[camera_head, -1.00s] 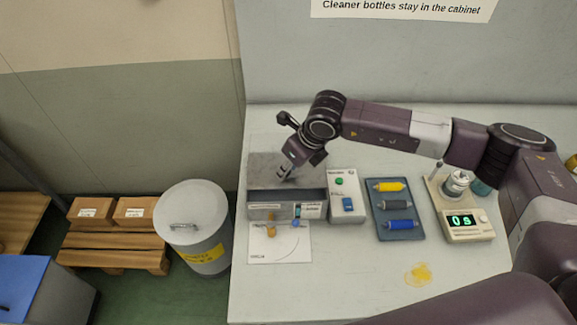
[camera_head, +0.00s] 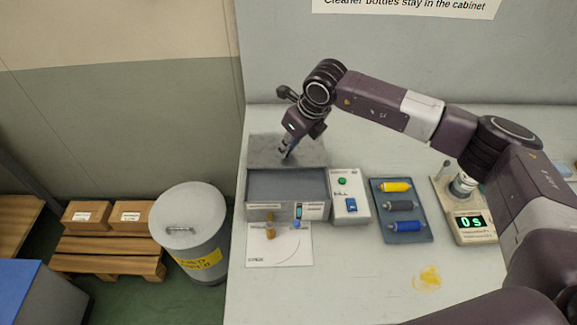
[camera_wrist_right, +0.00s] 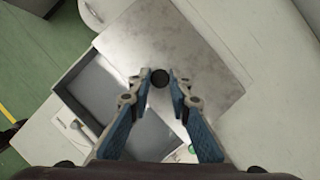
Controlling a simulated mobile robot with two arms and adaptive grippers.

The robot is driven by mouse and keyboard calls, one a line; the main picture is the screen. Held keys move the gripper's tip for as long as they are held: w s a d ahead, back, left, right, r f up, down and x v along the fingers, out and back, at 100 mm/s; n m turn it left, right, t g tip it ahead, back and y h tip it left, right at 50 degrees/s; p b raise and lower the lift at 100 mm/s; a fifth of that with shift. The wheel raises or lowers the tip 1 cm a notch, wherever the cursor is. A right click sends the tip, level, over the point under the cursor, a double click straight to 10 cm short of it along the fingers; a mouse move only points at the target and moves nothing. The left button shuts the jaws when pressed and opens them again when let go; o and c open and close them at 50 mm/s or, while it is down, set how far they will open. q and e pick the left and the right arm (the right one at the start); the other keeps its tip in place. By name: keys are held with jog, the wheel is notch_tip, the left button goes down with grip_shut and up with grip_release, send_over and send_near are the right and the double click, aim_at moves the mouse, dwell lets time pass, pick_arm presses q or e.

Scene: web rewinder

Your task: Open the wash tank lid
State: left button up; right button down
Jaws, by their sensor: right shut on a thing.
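The wash tank (camera_head: 286,210) is a grey box at the left of the bench. Its opening shows widely, with a grey inside. The lid (camera_head: 262,146), a mottled grey metal plate, lies behind the opening, toward the wall. My right gripper (camera_head: 287,153) reaches down over the lid. In the right wrist view, the fingertips of my right gripper (camera_wrist_right: 161,80) close around a round black knob (camera_wrist_right: 160,77) on the lid. That view also shows the open tank (camera_wrist_right: 95,85) beside the lid. My left gripper is not in view.
Right of the tank stand a control box (camera_head: 348,196) with green and blue buttons, a tray (camera_head: 418,235) with yellow, grey and blue rollers, and a scale (camera_head: 471,224) reading 0 s. A lidded bin (camera_head: 190,225) stands left of the bench. A yellow stain (camera_head: 427,278) marks the bench.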

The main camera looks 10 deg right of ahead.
jog(key=shift+w+d+b, duration=0.2)
jog(key=shift+w+b, duration=0.1)
jog(key=shift+w, duration=0.45)
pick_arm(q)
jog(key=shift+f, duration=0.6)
pick_arm(e)
jog(key=c, duration=1.8)
grip_release()
jog(key=v, duration=1.2)
jog(key=shift+s, duration=0.1)
